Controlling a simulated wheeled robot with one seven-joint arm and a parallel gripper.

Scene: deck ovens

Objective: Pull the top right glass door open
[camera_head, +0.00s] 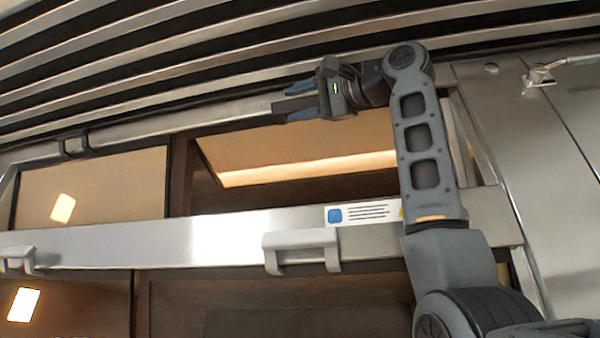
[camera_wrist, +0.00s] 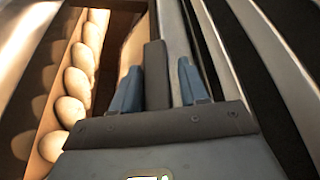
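The top right glass door (camera_head: 300,151) is in the upper middle of the head view, right of the top left door (camera_head: 90,185). A warm-lit area with a bright lower edge shows there, dark below it; I cannot tell how far the door is open. My gripper (camera_head: 302,101) is at its top edge, pointing left, its blue fingertips spread. In the wrist view a dark bar (camera_wrist: 157,75), seemingly the handle, lies between the fingers of my gripper (camera_wrist: 160,85). It is close to the left finger, with a small gap to the right finger. My arm hides the door's right end.
A metal rail (camera_head: 120,243) with handles (camera_head: 301,248) runs below the upper doors. Dark slats (camera_head: 200,50) are above. A steel panel (camera_head: 530,170) stands at right. In the wrist view a row of pale buns (camera_wrist: 77,83) lies to the left.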

